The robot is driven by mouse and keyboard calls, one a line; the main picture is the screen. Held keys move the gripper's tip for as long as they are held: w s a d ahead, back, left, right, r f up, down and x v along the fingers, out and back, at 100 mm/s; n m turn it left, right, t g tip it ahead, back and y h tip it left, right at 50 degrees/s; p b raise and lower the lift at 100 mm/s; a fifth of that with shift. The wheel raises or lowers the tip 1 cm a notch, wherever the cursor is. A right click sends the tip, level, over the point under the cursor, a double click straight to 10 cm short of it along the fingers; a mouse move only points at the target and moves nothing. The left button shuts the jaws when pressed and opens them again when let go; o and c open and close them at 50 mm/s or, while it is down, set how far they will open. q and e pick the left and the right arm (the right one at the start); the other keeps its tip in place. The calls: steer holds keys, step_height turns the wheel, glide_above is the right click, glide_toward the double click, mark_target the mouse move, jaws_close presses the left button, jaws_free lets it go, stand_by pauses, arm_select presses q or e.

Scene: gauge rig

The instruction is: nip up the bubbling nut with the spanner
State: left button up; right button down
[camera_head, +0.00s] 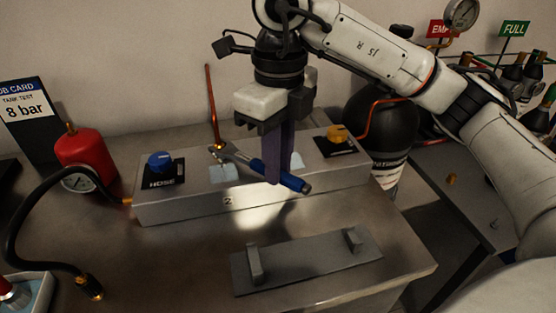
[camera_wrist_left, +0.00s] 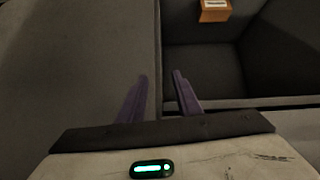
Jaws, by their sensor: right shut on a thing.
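The spanner (camera_head: 265,169), with a blue handle and a silver head, is held by my right gripper (camera_head: 280,178), whose purple fingers are shut across the handle. It slants over the grey manifold box (camera_head: 180,206), with its head at the upper left. The head is at the small brass nut (camera_head: 217,146) at the foot of a thin copper pipe (camera_head: 211,100); I cannot tell whether it is seated on the nut. Bubbles are too small to make out. My left gripper (camera_wrist_left: 160,92) shows only in the left wrist view, with its fingers apart and empty.
A grey holder plate (camera_head: 310,262) with two upright pegs lies in front, empty. A blue HOSE knob (camera_head: 160,161) and a yellow knob (camera_head: 339,133) stand on the box. A red cylinder (camera_head: 85,155) with a gauge and black hose is at the left.

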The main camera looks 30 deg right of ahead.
mark_target(300, 187)
stand_by(0.3)
steer(key=a+m, duration=0.2)
steer(key=shift+s+a+p, duration=0.3)
steer(key=shift+s+a, duration=0.05)
stand_by(0.4)
steer(key=shift+w+d+n+b, duration=0.2)
steer(key=shift+d+n, duration=0.15)
steer(key=shift+d, duration=0.15)
steer(key=shift+w+d+n+b, duration=0.1)
steer(key=shift+d+n+b, duration=0.1)
steer(key=shift+d+n, duration=0.25)
steer(key=shift+s+d, duration=0.1)
stand_by(0.4)
steer(key=shift+s+d, duration=0.3)
steer(key=shift+s, duration=0.45)
steer(key=shift+s+d, duration=0.25)
steer(key=shift+s, duration=0.55)
steer(key=shift+s+d, duration=0.3)
steer(key=shift+s, duration=0.45)
steer(key=shift+r, duration=0.1)
steer(key=shift+r+p, duration=1.95)
steer(key=shift+r, duration=0.25)
